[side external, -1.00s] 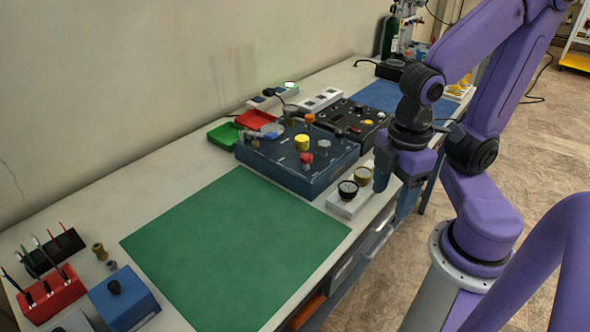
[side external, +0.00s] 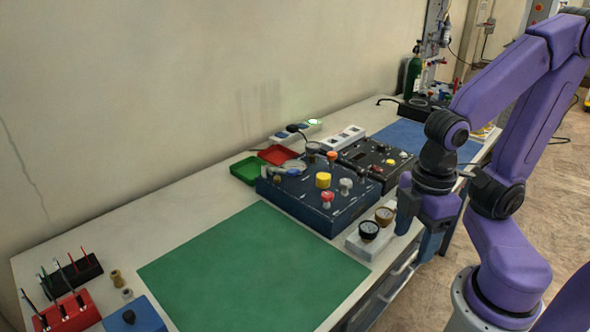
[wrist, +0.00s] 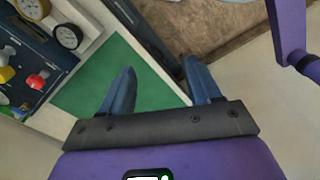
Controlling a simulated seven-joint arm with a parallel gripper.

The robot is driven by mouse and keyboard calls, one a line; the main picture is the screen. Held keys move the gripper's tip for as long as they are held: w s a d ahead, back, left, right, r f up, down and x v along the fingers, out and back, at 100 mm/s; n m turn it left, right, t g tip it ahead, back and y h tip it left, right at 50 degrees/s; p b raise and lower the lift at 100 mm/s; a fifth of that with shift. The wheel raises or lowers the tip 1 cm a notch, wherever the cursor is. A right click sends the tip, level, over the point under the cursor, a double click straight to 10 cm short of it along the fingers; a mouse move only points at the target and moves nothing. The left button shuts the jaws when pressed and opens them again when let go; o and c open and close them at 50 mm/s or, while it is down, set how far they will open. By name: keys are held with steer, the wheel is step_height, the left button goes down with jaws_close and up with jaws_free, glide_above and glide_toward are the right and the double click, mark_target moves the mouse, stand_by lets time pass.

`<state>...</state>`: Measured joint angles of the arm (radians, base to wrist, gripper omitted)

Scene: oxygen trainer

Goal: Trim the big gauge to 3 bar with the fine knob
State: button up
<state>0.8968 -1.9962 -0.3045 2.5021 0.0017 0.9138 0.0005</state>
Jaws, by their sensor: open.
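A dark blue panel (side external: 300,205) carries a yellow knob (side external: 323,180), a red-topped knob (side external: 327,198), a grey knob (side external: 345,186) and others; I cannot tell which is the fine knob. The red and yellow knobs also show at the wrist view's left. Beside the panel, a pale block (side external: 355,243) holds a black-rimmed gauge (side external: 369,230) and a brown-rimmed gauge (side external: 384,216). Which is the big one is unclear, and their readings are too small to read. My gripper (wrist: 158,63) is open and empty, right of the gauges in the side view and apart from the knobs.
A green mat (side external: 250,270) lies clear in front of the panel. A second black panel (side external: 378,163) stands behind it. Red (side external: 279,154) and green (side external: 246,169) trays sit at its left. A red tool rack (side external: 68,313) stands at the near left.

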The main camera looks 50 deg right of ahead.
stand_by(0.3)
steer(key=w+r+m, duration=0.2)
steer(key=w+m, duration=0.3)
steer(key=w, duration=0.3)
step_height(320, 180, up, 6)
steer(key=m, duration=1.4)
glide_above(345, 180)
step_height(345, 180, down, 18)
steer(key=shift+s+r, duration=0.1)
steer(key=shift+r, duration=0.15)
steer(key=shift+n, duration=0.3)
steer(key=c, duration=1.1)
